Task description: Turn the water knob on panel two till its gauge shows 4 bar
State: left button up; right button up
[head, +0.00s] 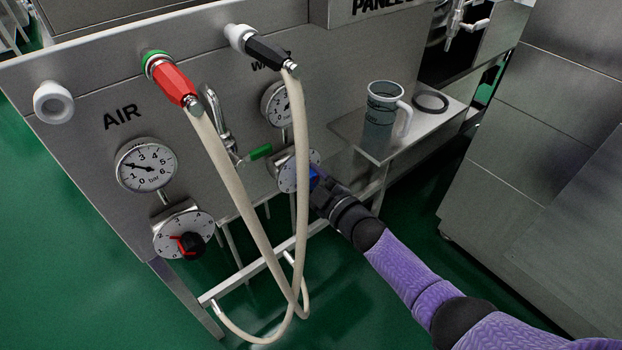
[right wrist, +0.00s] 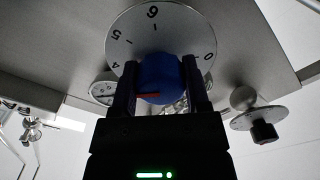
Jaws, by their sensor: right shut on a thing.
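The blue water knob (right wrist: 160,72) sits before a round dial plate (right wrist: 150,32) with numbers; a red mark shows on the knob in the right wrist view. My right gripper (right wrist: 158,84) is shut on the knob, one finger on each side. In the head view the knob (head: 316,175) is mostly hidden by my gripper (head: 319,182). The water gauge (head: 274,106) is above the dial, partly covered by a hose; its needle is too small to read. My left gripper is not in view.
A pale hose (head: 302,190) hangs close left of my right gripper. The air gauge (head: 147,165) and black-and-red air knob (head: 188,245) are at left. A jug (head: 380,115) stands on a side shelf (head: 361,142). Grey cabinets (head: 545,150) stand at right.

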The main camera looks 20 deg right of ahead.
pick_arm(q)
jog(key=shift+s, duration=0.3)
pick_arm(e)
jog(key=shift+f, duration=0.1)
jog(key=o, duration=1.3)
jog(key=shift+s, duration=0.1)
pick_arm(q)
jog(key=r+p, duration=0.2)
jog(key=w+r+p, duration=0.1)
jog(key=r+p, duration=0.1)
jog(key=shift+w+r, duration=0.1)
pick_arm(e)
jog(key=v, duration=0.9)
jog(key=shift+s+d, duration=0.2)
jog(key=shift+s, duration=0.15)
